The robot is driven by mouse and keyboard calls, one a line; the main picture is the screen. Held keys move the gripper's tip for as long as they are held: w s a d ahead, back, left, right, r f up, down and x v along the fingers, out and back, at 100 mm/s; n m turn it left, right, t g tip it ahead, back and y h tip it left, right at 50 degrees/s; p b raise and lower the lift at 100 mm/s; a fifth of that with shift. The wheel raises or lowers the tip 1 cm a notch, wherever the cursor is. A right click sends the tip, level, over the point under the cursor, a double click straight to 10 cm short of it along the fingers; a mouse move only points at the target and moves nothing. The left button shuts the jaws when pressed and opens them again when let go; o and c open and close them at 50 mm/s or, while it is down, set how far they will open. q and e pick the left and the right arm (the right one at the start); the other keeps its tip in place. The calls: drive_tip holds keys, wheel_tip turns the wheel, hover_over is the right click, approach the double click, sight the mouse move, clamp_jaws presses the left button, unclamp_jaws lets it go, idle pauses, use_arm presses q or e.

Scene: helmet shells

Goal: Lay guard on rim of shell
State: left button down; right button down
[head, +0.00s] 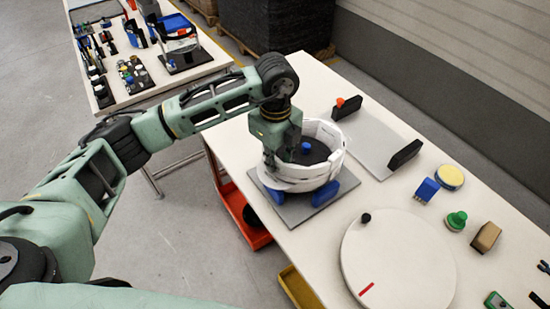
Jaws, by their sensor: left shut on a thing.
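A white round shell (300,185) rests on blue supports (326,193) on a grey plate on the table. A white curved band (326,132), which looks like the guard, stands around its upper edge; the line between band and shell is hard to make out. Inside are a dark disc and a blue knob (306,148). My left gripper (272,158) is at the left side of the band, pointing down and shut on it. The fingertips are mostly hidden, and I cannot tell whether the band fully touches the rim. My right gripper is not in view.
A white turntable-like disc (398,262) with a black knob lies in front right. A grey board with black end blocks (405,154) lies behind. A blue block, a green knob (456,220), a yellow round pad and a brown block stand at the right. A second table holds tools.

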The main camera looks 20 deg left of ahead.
use_arm(q)
drive_tip(key=shift+f+b, duration=0.45)
drive_tip(key=shift+f, duration=0.1)
drive_tip(key=c, duration=1.6)
unclamp_jaws()
wheel_tip(320, 180, up, 12)
drive_tip(key=shift+r, duration=0.1)
